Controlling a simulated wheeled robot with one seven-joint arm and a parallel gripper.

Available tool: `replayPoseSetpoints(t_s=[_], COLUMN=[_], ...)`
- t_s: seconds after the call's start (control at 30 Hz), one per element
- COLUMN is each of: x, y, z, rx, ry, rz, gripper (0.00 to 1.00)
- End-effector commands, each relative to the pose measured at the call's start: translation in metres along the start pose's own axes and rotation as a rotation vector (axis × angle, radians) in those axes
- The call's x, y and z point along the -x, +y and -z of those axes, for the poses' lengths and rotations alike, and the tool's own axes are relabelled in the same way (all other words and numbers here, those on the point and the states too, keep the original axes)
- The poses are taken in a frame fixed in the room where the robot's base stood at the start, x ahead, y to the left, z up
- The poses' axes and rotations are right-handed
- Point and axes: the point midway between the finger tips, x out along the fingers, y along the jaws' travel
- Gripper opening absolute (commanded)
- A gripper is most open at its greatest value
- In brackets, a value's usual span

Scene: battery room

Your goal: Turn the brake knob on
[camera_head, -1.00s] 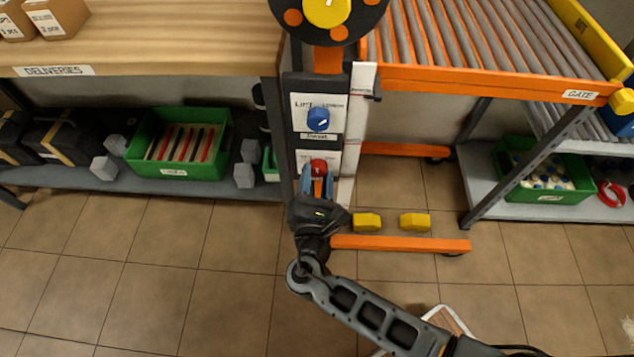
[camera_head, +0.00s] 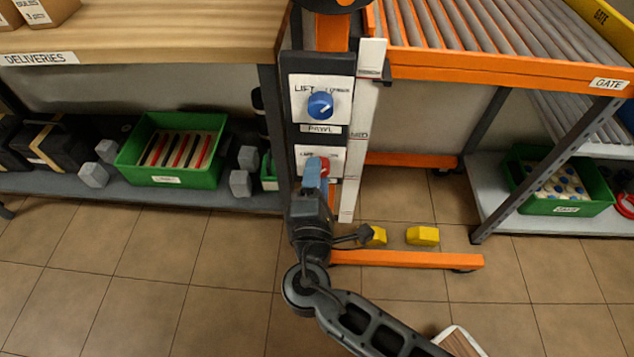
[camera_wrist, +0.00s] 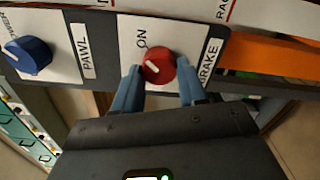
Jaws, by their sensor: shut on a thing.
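The red brake knob (camera_head: 324,166) sits on a white plate low on the dark upright panel. In the wrist view the red knob (camera_wrist: 158,66) lies between my two blue fingers, next to the word ON and a BRAKE label (camera_wrist: 210,60). Its white mark points to the left in that view, not straight at the word ON. My gripper (camera_wrist: 157,82) is shut on the knob, one finger at each side. In the head view my gripper (camera_head: 316,172) reaches up from below and partly hides the knob and its plate.
The blue pawl knob (camera_head: 320,105) is just above; it also shows in the wrist view (camera_wrist: 30,55). A roller table (camera_head: 480,66) is at right, a wooden bench (camera_head: 150,30) at left. Yellow blocks (camera_head: 422,236) and an orange base leg (camera_head: 405,259) are near the floor.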

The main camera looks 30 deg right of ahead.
Motion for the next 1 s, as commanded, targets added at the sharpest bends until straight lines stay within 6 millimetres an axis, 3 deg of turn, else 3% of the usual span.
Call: replayPoseSetpoints(t_s=[0.73,0.77,1.0], x=[0.0005,0.0005,0.0002], y=[-0.0011,-0.0011,-0.0004], z=[-0.0002,-0.0002,-0.0001], rx=[-0.09,-0.09,-0.09], ry=[0.0,0.0,0.0], rz=[0.003,0.003,0.002], gripper=[0.11,0.42,0.65])
